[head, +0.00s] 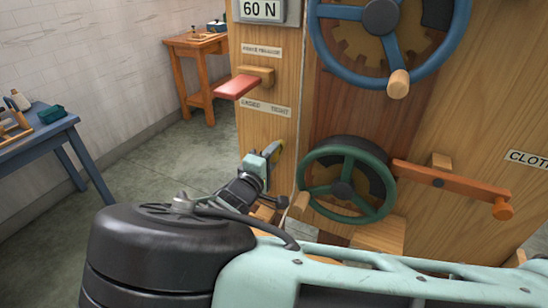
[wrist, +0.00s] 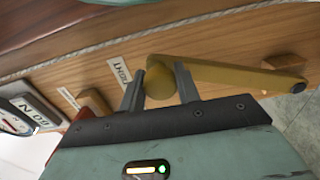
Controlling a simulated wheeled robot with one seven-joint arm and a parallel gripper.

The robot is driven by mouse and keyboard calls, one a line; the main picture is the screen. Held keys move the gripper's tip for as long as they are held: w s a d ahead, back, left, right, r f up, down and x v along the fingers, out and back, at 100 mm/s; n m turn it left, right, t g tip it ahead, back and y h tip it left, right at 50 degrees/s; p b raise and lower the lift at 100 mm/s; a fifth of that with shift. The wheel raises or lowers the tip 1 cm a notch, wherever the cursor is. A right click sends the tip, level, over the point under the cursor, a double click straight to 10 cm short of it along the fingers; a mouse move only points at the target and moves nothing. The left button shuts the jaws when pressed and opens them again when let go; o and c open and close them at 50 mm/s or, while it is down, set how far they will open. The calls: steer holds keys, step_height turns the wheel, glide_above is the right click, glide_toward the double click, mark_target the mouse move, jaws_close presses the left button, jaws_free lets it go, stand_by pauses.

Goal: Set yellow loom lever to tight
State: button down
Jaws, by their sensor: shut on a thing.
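The yellow lever (wrist: 235,75) runs from its dark-tipped pivot end at the right to a rounded knob (wrist: 158,92) in the wrist view. My gripper (wrist: 160,90) is shut on this knob, one finger on each side. The lever's knob end stands close beside the TIGHT end of a white label (wrist: 120,70); the rest of that label is hidden behind a finger. In the head view the LOOSE/TIGHT label (head: 265,107) is on the wooden post, above my gripper (head: 268,158).
A red lever (head: 238,87) sticks out above the label. A green handwheel (head: 346,186) and an orange crank arm (head: 455,188) are close on the right. A blue wheel (head: 390,40) is higher up. A blue table (head: 50,140) stands at the left; the floor between is clear.

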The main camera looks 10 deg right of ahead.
steer(key=shift+s+d+f, duration=0.1)
steer(key=shift+s+f, duration=0.05)
steer(key=c, duration=1)
jaws_free()
steer(key=p+v, duration=0.1)
steer(key=v, duration=1.6)
steer(key=shift+s, duration=0.15)
